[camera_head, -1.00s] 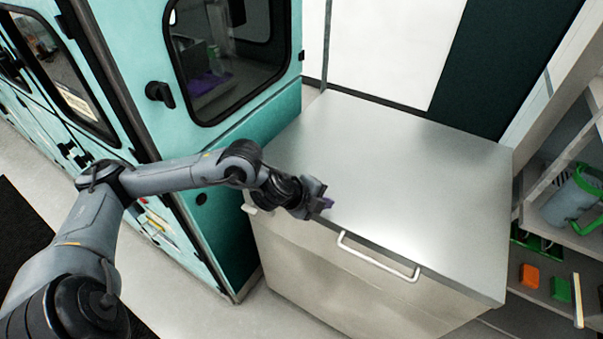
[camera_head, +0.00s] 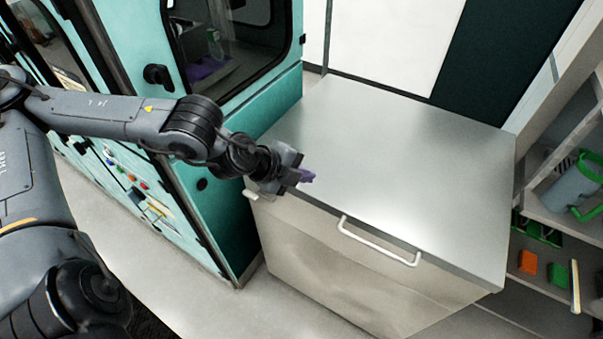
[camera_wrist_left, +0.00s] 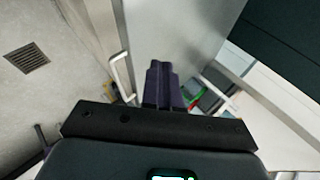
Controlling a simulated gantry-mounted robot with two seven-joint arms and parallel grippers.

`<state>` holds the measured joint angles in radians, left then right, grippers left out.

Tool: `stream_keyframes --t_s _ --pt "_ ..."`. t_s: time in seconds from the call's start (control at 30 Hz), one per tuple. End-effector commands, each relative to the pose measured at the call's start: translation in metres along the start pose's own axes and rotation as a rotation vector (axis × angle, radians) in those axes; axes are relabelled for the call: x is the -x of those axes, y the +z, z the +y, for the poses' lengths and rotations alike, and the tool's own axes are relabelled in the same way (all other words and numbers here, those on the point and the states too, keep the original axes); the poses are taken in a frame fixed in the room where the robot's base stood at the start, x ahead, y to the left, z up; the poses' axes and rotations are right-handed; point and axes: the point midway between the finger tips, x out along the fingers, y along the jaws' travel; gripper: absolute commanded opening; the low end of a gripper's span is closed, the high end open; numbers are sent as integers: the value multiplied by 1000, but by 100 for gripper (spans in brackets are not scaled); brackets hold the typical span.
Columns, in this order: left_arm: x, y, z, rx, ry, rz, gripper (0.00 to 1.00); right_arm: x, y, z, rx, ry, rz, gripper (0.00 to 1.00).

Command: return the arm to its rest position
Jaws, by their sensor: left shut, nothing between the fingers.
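My left gripper (camera_head: 306,176) is at the left front edge of the metal cabinet top, in the head view. Its purple fingers are together with nothing between them. The fingers also show in the left wrist view (camera_wrist_left: 162,82), side by side and closed, with the cabinet behind them. My left arm comes in from the left and is bent at the elbow, passing in front of the teal machine. My right gripper is in neither view.
The metal cabinet (camera_head: 400,160) has a bare top and a white handle (camera_head: 378,243) on its front. The teal machine (camera_head: 225,215) stands close to the left arm. A shelf (camera_head: 562,235) on the right holds an orange block (camera_head: 528,262), a green block (camera_head: 558,275) and a grey-blue jug (camera_head: 572,188).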

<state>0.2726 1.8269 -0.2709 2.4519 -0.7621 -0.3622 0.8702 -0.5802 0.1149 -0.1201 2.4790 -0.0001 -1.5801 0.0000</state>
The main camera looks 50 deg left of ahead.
Motion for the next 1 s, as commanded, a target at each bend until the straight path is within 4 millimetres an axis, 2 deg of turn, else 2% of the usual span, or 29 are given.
stream_keyframes --t_s 0.23,0.37,0.47,0.57,0.7,0.9,1.0 --pt "4 2 4 4 11 -4 0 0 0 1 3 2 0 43" --pt "-8 -6 29 30 67 26 0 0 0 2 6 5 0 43" --pt "-25 -26 62 84 134 97 0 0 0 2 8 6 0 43" --pt "-39 -57 100 167 210 193 0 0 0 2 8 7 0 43" --pt "-51 -112 145 342 284 350 0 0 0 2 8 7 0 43" --pt "-59 -171 173 634 278 481 0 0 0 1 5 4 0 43" --pt "-64 -188 177 788 242 495 0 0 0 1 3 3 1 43"
